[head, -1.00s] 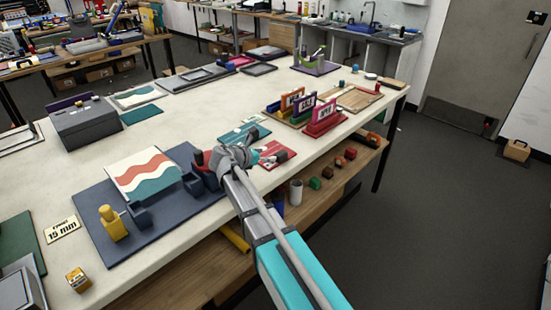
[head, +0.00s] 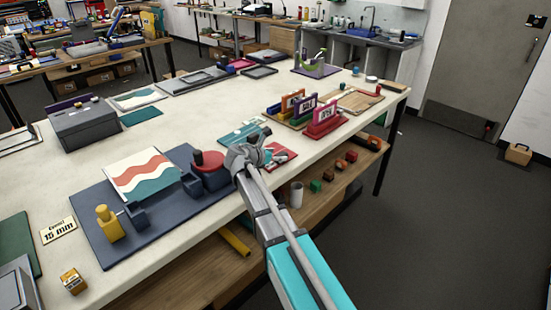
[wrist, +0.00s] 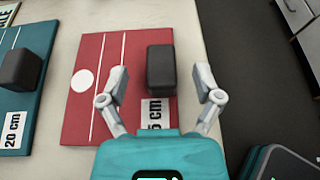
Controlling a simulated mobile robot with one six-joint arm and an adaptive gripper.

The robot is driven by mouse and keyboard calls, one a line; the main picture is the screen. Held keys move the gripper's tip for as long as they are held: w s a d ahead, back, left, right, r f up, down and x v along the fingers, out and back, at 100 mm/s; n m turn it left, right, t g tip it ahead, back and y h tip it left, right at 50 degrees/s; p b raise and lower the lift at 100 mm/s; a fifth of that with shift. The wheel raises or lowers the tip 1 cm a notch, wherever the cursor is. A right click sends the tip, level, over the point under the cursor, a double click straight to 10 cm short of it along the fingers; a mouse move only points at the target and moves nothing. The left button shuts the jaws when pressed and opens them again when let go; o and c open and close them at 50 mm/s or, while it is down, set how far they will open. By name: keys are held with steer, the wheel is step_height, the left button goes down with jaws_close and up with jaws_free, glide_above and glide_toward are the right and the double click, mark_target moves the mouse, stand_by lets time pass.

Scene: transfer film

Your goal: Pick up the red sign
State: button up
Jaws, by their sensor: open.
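A red sign (head: 324,115) with a white panel stands upright in a red base, front-most in a row of coloured signs near the table's right edge in the head view. My gripper (head: 268,153) is to the left of that sign, low over a red board (head: 285,152). In the wrist view my open gripper (wrist: 160,77) has its fingers apart on either side of a dark block (wrist: 160,84), which lies on the red board (wrist: 88,120). The sign is not in the wrist view. A white label on the board, partly hidden, ends in "5 cm".
A teal board (wrist: 28,75) with another dark block (wrist: 22,69) lies left of the red board. A wooden board (head: 357,100) lies behind the signs. A navy mat (head: 160,215) with fixtures is at left. The table's front edge is close.

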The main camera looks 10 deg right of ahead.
mark_target(280, 154)
steer(key=shift+b+x, duration=0.55)
steer(key=shift+x, duration=1.2)
jaws_close()
